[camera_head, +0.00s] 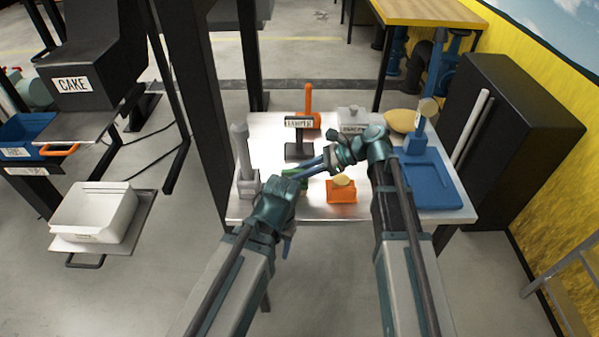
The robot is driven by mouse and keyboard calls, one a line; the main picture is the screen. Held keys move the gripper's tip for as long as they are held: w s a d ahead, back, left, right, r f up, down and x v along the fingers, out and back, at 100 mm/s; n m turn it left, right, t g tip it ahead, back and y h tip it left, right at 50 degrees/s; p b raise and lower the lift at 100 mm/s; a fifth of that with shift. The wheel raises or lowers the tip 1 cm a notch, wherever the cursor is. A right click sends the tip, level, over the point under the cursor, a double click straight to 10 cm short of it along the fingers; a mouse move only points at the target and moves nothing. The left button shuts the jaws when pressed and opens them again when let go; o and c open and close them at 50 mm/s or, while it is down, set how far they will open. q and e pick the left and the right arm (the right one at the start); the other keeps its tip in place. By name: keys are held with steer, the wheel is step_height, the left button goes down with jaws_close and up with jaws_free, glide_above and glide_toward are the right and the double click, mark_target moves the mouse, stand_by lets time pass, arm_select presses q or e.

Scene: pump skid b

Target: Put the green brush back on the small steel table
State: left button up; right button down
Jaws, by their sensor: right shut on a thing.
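The small steel table (325,207) stands in front of me with a bare metal top and several items on it. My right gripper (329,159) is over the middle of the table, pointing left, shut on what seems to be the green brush. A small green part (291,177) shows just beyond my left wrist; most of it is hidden. A thin blue-grey piece runs between the two grippers, and I cannot tell what it belongs to. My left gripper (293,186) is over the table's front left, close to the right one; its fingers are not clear.
A blue tray (430,185) stands on the table's right side, an orange block (341,191) at the front middle, a grey post (243,160) at the left, and a labelled dark stand (299,146) behind. A black upright (205,100) rises beside the table's left edge.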

steer(key=shift+f, duration=0.2)
steer(key=c, duration=0.7)
jaws_free()
steer(key=shift+d+r, duration=0.25)
steer(key=shift+d, duration=0.05)
steer(key=p+v, duration=0.6)
steer(key=v, duration=0.7)
steer(key=shift+f, duration=0.1)
